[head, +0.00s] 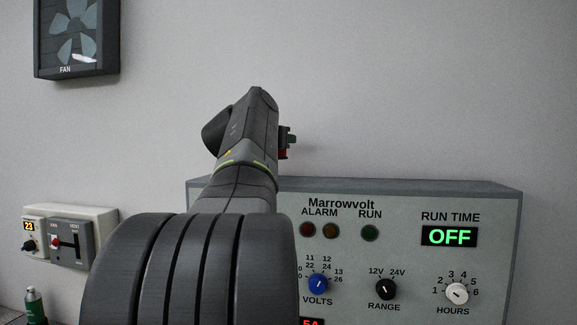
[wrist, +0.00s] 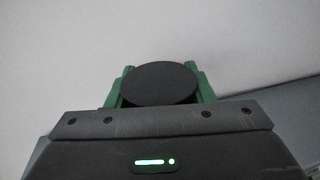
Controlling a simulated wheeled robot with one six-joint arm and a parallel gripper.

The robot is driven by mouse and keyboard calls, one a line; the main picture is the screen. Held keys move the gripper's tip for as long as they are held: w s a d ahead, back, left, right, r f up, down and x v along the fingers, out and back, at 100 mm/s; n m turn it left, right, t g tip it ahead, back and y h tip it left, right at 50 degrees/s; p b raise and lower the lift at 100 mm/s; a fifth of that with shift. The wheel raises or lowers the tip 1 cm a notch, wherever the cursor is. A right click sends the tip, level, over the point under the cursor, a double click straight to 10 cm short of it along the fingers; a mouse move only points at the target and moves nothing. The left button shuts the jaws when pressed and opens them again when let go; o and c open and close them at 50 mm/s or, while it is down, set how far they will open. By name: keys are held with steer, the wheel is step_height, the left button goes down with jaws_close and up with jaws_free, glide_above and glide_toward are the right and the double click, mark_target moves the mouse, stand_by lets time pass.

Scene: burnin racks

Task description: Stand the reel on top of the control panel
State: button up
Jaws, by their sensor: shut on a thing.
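The reel (wrist: 160,84) shows in the wrist view as a dark round disc between the green fingers of my gripper (wrist: 160,77), which is shut on it. In the head view my arm hides most of the gripper and the reel. Only a small dark, green and red part shows past the arm's right side, above the level of the panel's top. The control panel (head: 408,240) is a grey Marrowvolt box at the lower right of the head view. My arm covers its left part. I cannot tell whether the reel is touching the panel.
A pale wall stands behind the panel. A fan unit (head: 77,45) hangs at the upper left. A small wall control box (head: 95,218) with a knob and a lever is at the left. The panel's visible top is clear.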

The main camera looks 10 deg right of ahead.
steer(key=shift+f+b, duration=0.3)
steer(key=shift+f, duration=2.05)
steer(key=shift+f, duration=0.15)
steer(key=o, duration=1.3)
steer(key=shift+a, duration=0.1)
steer(key=b+v, duration=0.2)
steer(key=v, duration=1)
steer(key=shift+b, duration=0.35)
